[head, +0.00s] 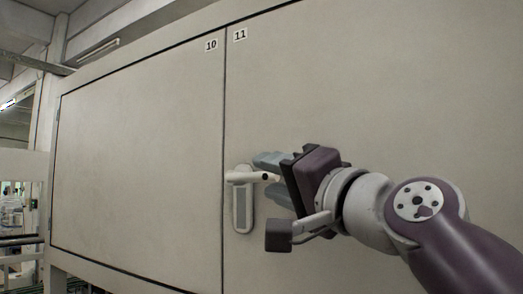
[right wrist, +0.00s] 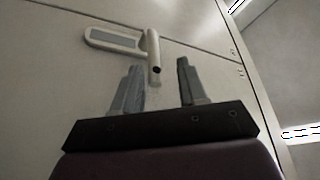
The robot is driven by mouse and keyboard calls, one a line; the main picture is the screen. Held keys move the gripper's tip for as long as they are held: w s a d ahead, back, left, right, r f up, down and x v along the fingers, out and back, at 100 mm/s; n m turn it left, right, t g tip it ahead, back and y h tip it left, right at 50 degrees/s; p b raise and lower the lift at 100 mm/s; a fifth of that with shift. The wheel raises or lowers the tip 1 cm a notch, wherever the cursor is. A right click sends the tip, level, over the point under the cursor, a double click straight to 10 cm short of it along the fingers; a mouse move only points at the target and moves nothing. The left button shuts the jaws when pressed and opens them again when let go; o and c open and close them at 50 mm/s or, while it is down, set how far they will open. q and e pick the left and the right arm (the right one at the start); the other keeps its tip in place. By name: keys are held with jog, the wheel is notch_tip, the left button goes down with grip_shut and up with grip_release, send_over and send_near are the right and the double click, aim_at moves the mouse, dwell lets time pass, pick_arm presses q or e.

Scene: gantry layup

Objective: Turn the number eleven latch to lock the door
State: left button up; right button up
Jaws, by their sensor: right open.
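The number eleven latch (head: 242,200) is a pale handle with a grey inset plate on door eleven (head: 400,80), just right of the seam with door ten. Its lever points sideways to the right in the head view. My right gripper (head: 262,175) is at the latch with its fingers above and below the lever's end. In the right wrist view the latch (right wrist: 120,40) shows beyond the fingers, its lever end reaching between the two open fingertips of the gripper (right wrist: 158,72). I cannot tell whether a finger touches the lever. My left gripper is not in view.
Door ten (head: 140,150) is a flat closed panel to the left, with a dark seam beside door eleven. Number labels 10 and 11 sit at the top near the seam. A railing and equipment show at the far left. The door face around the latch is clear.

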aim_at(259, 180)
jog(key=w, duration=0.1)
jog(key=w+a, duration=0.1)
jog(key=w, duration=0.1)
jog(key=w+p, duration=0.1)
jog(key=shift+w+a+r, duration=0.1)
jog(key=shift+w+a, duration=0.15)
jog(key=shift+a, duration=0.1)
jog(key=shift+w+a, duration=0.15)
jog(key=shift+a, duration=0.05)
jog(key=shift+s+r, duration=0.15)
jog(key=shift+s, duration=0.5)
jog(key=shift+w, duration=0.45)
grip_shut()
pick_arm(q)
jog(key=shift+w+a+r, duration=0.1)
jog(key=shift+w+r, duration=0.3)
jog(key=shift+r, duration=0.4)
pick_arm(e)
jog(key=shift+s, duration=0.15)
